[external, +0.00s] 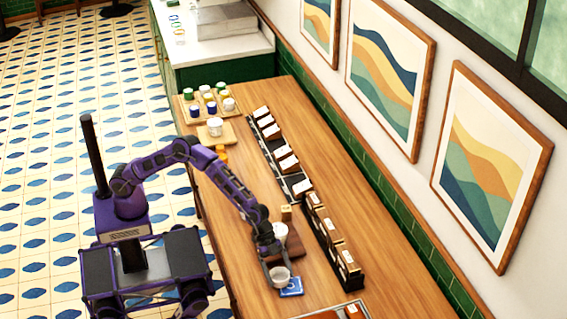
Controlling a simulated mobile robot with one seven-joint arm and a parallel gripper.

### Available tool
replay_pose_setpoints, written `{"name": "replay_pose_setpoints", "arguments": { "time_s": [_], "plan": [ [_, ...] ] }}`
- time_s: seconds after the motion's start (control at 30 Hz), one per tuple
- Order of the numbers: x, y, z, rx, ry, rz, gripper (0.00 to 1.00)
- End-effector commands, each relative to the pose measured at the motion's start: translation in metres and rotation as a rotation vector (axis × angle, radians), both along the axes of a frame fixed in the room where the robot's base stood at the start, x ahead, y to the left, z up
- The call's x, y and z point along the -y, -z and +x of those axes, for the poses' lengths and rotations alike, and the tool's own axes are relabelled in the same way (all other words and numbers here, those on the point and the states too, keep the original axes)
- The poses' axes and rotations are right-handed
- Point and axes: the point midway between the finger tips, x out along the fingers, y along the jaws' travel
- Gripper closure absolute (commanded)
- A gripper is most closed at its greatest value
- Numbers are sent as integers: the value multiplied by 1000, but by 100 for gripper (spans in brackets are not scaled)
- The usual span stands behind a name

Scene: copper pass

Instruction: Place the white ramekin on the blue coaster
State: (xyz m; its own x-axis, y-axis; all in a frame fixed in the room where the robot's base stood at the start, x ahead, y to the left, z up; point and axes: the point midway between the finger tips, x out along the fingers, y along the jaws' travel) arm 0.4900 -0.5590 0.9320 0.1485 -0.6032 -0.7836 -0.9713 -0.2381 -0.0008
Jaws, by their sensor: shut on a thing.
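My gripper (268,263) is shut on a white ramekin (279,279) near the front end of the wooden counter. The blue coaster (292,288) lies flat on the counter, just right of and partly behind the ramekin in the picture. The ramekin overlaps the coaster's left part in this view. I cannot tell whether the ramekin touches the coaster or hangs above it. The fingertips are small and partly hidden by the ramekin.
A brown board (294,243) with another white cup (279,231) stands just behind my gripper. A row of black holders (325,240) lines the wall side. A tray (336,313) lies at the front edge. Wooden trays with cups (215,128) stand far back. Bare counter (370,265) lies to the right.

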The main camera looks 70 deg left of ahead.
Motion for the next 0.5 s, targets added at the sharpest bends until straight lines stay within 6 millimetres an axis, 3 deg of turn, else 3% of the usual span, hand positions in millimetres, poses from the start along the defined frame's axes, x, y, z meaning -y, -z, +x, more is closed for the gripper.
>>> {"name": "replay_pose_setpoints", "arguments": {
  "time_s": [0.27,0.3,0.37,0.5],
  "plan": [
    [0,3,0,1,-1,-1,68],
    [0,3,0,1,-1,-1,7],
    [0,2,0,1,-1,-1,0],
    [0,2,0,1,-1,0,0]
  ]
}}
